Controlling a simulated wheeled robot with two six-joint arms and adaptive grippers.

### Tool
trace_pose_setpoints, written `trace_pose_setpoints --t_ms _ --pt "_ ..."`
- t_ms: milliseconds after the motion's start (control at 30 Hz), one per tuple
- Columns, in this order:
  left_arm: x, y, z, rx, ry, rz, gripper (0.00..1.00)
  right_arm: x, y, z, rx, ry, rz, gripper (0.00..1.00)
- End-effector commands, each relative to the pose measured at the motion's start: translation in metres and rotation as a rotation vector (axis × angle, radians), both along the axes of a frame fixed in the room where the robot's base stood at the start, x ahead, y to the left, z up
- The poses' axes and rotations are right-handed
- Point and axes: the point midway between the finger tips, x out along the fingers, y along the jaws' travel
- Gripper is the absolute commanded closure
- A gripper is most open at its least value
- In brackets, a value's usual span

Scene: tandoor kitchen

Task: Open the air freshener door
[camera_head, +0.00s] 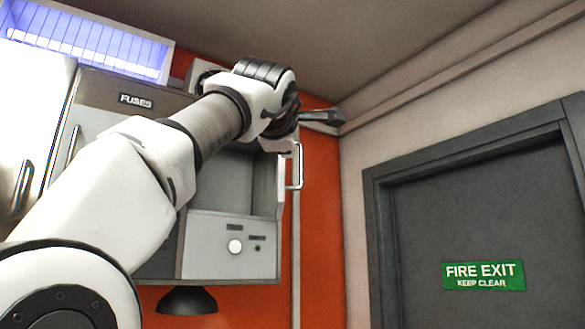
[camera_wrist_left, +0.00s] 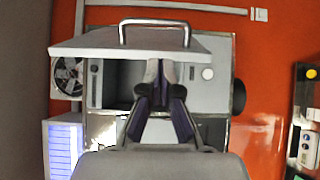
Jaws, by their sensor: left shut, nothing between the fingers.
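The air freshener cabinet appears as a grey wall unit with an open-fronted compartment (camera_head: 226,185) above a panel with a round white knob (camera_head: 235,246). Its door (camera_head: 267,185) stands swung out at the right side, with a metal bar handle (camera_head: 297,167). In the left wrist view the door (camera_wrist_left: 90,45) and handle (camera_wrist_left: 155,24) show at the top, with the compartment (camera_wrist_left: 120,85) uncovered behind. My right gripper is not in view.
The fuse box (camera_head: 92,98) adjoins on the left, partly behind my arm. A blue-lit unit (camera_head: 90,40) is above it. A dark lamp (camera_head: 187,300) hangs below. A grey fire exit door (camera_head: 470,220) is at right; the wall between is mostly clear.

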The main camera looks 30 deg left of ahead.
Motion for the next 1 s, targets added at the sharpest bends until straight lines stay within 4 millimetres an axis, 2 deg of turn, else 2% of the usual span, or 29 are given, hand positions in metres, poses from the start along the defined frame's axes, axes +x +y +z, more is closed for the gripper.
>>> trace_pose_setpoints --t_ms 333,500,633,1000 --pt "0.062 0.031 0.011 -0.001 0.008 0.000 1.00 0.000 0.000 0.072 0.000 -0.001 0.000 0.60" --pt "0.077 0.040 0.008 -0.001 0.005 0.005 1.00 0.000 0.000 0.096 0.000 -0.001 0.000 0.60" --pt "0.083 0.042 0.003 0.001 0.005 0.001 1.00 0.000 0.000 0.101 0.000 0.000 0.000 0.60" --pt "0.085 0.041 -0.001 0.000 0.004 0.001 1.00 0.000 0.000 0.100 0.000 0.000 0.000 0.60"
